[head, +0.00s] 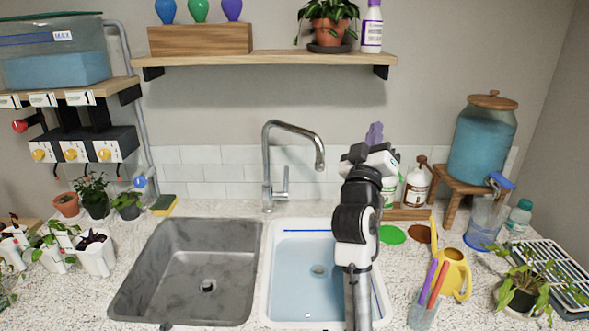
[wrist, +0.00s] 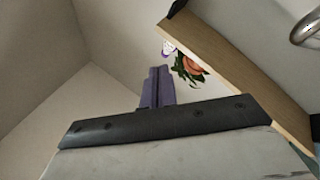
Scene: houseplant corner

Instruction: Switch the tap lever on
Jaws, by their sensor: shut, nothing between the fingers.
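The silver tap (head: 267,165) stands on the counter behind the two sinks, its spout arching to the right. Its lever (head: 285,180) is a short metal stick on the right side of the tap's base, pointing up. No water shows coming from the spout. My gripper (head: 375,134) is to the right of the tap, raised above the back of the counter and apart from the lever. Its purple fingers are shut and empty, as also seen in the wrist view (wrist: 155,88). A curved metal piece, likely the tap spout (wrist: 308,26), shows at the wrist view's top right; the lever does not.
A wooden shelf (head: 265,59) with a potted plant (head: 329,22) hangs above. The grey sink (head: 190,270) is empty; the white basin (head: 290,226) holds bluish water. Bottles (head: 417,187) and a blue dispenser (head: 482,140) stand to the right. Space between gripper and lever looks clear.

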